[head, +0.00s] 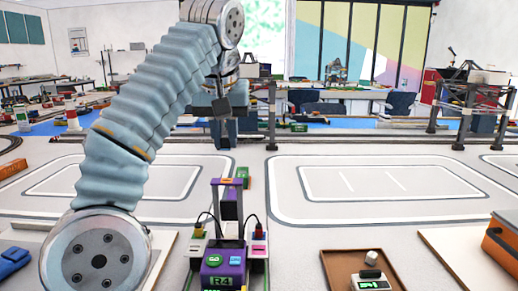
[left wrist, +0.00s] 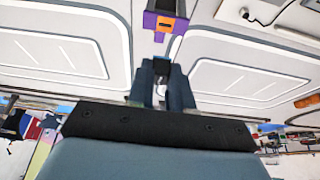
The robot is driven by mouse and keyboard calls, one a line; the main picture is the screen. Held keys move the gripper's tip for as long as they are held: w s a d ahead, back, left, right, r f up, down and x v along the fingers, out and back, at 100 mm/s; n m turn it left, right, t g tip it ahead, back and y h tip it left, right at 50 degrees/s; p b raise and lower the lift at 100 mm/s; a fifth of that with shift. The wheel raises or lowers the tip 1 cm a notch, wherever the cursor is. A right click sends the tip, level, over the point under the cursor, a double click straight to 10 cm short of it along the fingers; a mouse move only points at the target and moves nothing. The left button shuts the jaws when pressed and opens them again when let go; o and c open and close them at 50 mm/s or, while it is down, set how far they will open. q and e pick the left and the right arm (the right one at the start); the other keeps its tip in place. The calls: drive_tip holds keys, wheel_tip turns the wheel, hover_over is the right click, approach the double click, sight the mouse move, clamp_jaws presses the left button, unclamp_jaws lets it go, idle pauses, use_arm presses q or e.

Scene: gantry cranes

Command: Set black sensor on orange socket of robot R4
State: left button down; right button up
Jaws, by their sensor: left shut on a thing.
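Robot R4 (head: 222,262) is a purple unit with a green button and an "R4" label, at the bottom centre of the head view. Its upright mast has an orange socket (head: 227,181) on top. In the left wrist view the orange socket (left wrist: 166,24) shows as an orange square on a purple head, beyond the fingertips and apart from them. My left gripper (head: 221,104) is above and behind the mast in the head view. It is shut on the small black sensor (left wrist: 160,68), which is mostly hidden between the dark fingers. My right gripper is out of view.
A brown tray (head: 340,272) with a white knob and a green-topped device stands at the right front. An orange box (head: 502,246) is at the right edge. Gantry cranes (head: 470,95) stand behind. White-outlined floor areas (head: 400,188) are clear.

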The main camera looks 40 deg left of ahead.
use_arm(q)
drive_tip(key=shift+s+a+f, duration=0.1)
drive_tip(key=shift+f, duration=0.35)
drive_tip(key=b, duration=0.1)
hover_over(227, 179)
drive_tip(key=s, duration=0.1)
drive_tip(key=f, duration=0.4)
drive_tip(key=shift+d+f, duration=0.1)
drive_tip(key=shift+d, duration=0.3)
drive_tip(key=shift+f+b, duration=0.5)
drive_tip(key=shift+b, duration=0.15)
drive_tip(key=shift+f, duration=0.4)
drive_tip(key=c, duration=0.9)
unclamp_jaws()
drive_tip(key=shift+c, duration=0.2)
